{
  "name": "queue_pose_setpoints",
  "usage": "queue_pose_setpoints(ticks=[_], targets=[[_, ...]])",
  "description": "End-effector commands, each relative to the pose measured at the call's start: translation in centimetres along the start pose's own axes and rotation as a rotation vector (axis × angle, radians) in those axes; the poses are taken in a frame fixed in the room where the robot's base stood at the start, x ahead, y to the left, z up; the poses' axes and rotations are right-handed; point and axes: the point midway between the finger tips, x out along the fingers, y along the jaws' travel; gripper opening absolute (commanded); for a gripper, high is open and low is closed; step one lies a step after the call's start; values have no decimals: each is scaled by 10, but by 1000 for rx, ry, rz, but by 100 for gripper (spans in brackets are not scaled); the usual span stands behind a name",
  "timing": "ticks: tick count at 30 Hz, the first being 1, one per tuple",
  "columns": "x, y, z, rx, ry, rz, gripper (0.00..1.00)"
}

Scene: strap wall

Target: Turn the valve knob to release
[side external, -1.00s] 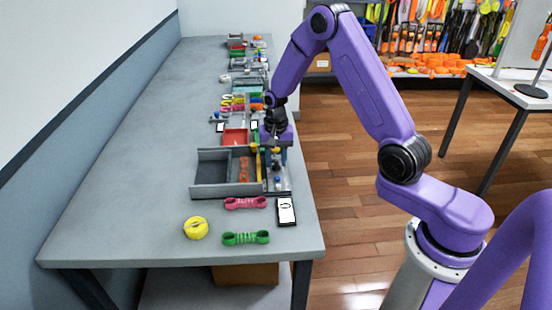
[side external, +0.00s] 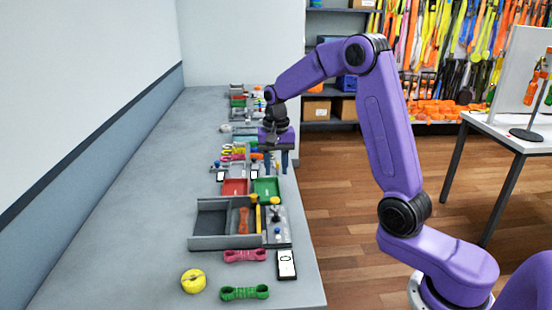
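A grey fixture plate (side external: 279,241) lies on the bench near its right edge, beside a grey tray (side external: 209,243). It carries a yellow knob (side external: 275,201) at its far end and small dark and blue parts closer to the camera. I cannot tell which of these is the valve knob, or its angle. My gripper (side external: 276,168) points down with two blue fingers apart and nothing seen between them. It is beyond the plate, above or just behind the small green tray, apart from the yellow knob.
A yellow bar (side external: 258,219) and an orange piece (side external: 244,220) are in the grey tray. Red (side external: 234,187) and green (side external: 266,188) trays sit behind it. Straps, a yellow roll (side external: 193,281) and a phone-like card (side external: 286,264) lie in front. The bench's left side is clear.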

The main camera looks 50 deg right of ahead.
Motion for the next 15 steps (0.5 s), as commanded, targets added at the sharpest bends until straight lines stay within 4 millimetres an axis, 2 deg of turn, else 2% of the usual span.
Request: queue_pose_setpoints(ticks=[6,15], targets=[[-20,0,0,0,1,-1,37],[-22,0,0,0,0,0,37]])
